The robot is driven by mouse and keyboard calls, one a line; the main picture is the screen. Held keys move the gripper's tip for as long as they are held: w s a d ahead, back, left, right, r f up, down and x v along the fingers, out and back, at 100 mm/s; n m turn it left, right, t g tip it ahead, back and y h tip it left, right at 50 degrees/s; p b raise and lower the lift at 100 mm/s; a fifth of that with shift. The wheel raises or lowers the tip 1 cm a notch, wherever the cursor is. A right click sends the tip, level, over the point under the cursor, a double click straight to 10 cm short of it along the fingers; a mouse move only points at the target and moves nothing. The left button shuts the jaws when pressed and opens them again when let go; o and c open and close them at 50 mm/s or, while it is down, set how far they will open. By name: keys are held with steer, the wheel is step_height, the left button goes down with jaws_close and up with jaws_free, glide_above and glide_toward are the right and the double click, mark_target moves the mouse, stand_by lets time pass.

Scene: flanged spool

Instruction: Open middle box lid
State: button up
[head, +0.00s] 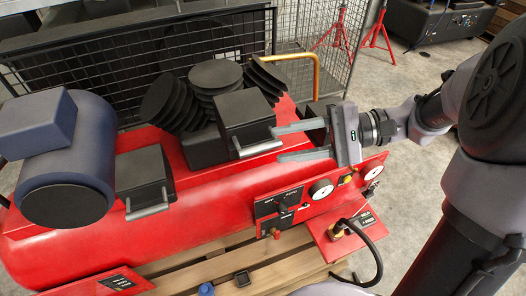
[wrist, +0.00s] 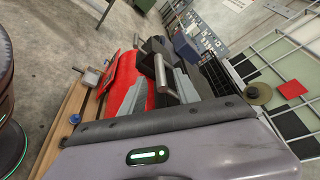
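The middle box (head: 246,108) is a black box on the red tank, with its lid down. Its light grey bar handle (head: 258,148) runs along the front edge. In the wrist view a handle bar (wrist: 164,80) stands ahead of the palm. My gripper (head: 276,146) comes in from the right with its two grey fingers apart. In the head view the handle's right end lies between the fingertips. I cannot tell whether they touch it. Nothing is gripped.
A similar black box (head: 145,178) with a grey handle sits to the left, by the blue-grey motor (head: 62,150). Another dark box (head: 318,112) is partly hidden behind my gripper. Gauges (head: 321,189) are below my fingers. Black ribbed cylinders (head: 215,76) stand behind.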

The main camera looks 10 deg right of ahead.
mark_target(273, 145)
steer(key=b+x, duration=0.1)
steer(key=x, duration=0.4)
steer(key=shift+a, duration=0.1)
jaws_close()
stand_by(1.2)
